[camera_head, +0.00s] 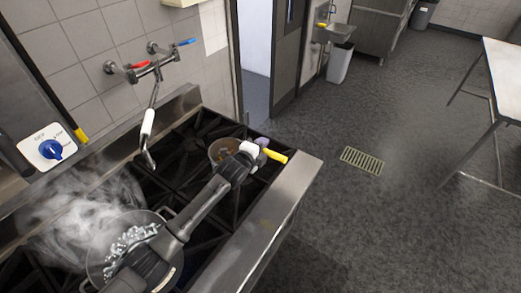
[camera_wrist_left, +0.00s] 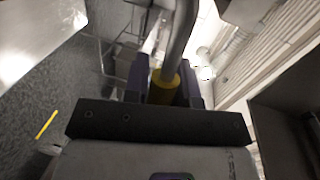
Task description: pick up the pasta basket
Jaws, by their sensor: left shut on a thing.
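The pasta basket (camera_head: 216,147) is a small round basket at the right part of the stove, partly hidden behind my left arm. Something orange-brown shows inside it. Its yellow handle grip (camera_head: 277,156) sticks out past my left gripper (camera_head: 262,147) toward the stove's right edge. My left gripper is shut on this handle. In the left wrist view, the yellow grip (camera_wrist_left: 166,84) and its grey metal rod (camera_wrist_left: 183,35) lie between the purple fingers. I cannot tell whether the basket rests on the stove. My right gripper is not in view.
A steaming pot (camera_head: 95,262) stands at the lower left of the stove (camera_head: 259,232), partly behind my arm. A pot-filler tap (camera_head: 148,122) hangs from the tiled wall over the burners. The floor (camera_head: 330,215) to the right is open; a metal table (camera_head: 501,68) stands far right.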

